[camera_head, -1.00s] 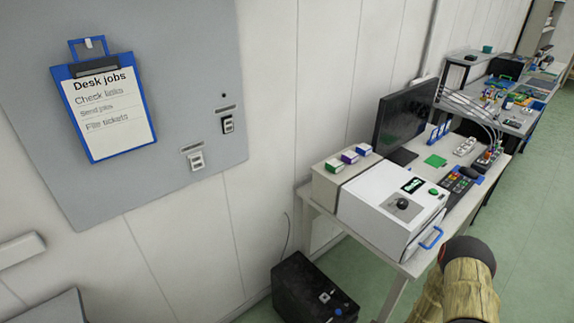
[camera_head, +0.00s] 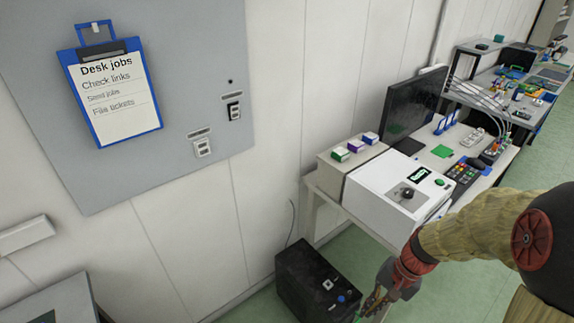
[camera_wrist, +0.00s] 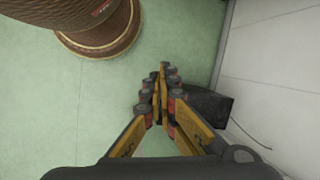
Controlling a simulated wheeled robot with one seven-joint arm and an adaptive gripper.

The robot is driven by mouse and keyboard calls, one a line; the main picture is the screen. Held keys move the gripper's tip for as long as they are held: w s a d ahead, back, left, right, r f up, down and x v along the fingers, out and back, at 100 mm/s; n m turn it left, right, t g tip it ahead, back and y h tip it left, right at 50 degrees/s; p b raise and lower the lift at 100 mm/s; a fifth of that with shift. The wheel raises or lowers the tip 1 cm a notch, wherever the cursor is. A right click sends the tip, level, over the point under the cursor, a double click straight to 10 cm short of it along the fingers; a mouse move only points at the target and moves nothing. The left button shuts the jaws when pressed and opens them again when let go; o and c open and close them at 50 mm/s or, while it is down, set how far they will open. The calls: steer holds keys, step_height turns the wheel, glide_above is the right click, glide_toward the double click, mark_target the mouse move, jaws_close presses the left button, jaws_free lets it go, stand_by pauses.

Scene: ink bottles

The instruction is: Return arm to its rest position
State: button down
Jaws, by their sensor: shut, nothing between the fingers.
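My arm reaches in from the right edge of the head view and bends down at the wrist. My gripper (camera_wrist: 163,75) shows in the wrist view with its two yellow and black fingers together and nothing between them. It points down over the green floor. In the head view the gripper's lower part is cut off by the bottom edge, just right of a black box (camera_head: 312,285) on the floor. The same black box (camera_wrist: 208,108) is partly behind the fingers in the wrist view.
A white desk machine (camera_head: 395,185) stands on a desk beside a monitor (camera_head: 415,103), close behind my arm. A grey wall panel with a clipboard (camera_head: 115,90) is at the left. Green floor (camera_wrist: 60,105) is open on the wrist view's left.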

steer(key=s+a+r+n+t+h, duration=0.1)
steer(key=s+r+n+t+h, duration=0.1)
steer(key=r, duration=1)
steer(key=s+a+r+n+t+h, duration=0.1)
steer(key=s+r+n+t, duration=0.3)
steer(key=r, duration=0.8)
steer(key=s+a+n, duration=0.1)
steer(key=s, duration=0.1)
steer(key=shift+s+t+h, duration=0.3)
steer(key=shift+s+h, duration=0.1)
